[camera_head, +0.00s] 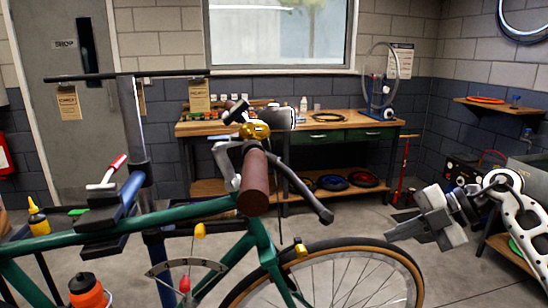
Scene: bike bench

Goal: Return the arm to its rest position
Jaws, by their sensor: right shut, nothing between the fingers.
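My right gripper (424,230) is at the right of the head view, its arm coming in from the right edge. Its fingers are shut and hold nothing. It hangs in the air to the right of the handlebar and above the front wheel (418,274) in the picture. The green bike (190,218) is held at the clamp of a repair stand (135,130). Its handlebar carries a brown grip (255,185) and a gold bell (255,131). My left gripper is out of view.
A wooden workbench (355,126) with green drawers stands at the back under a window. Floor is clear between bike and bench.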

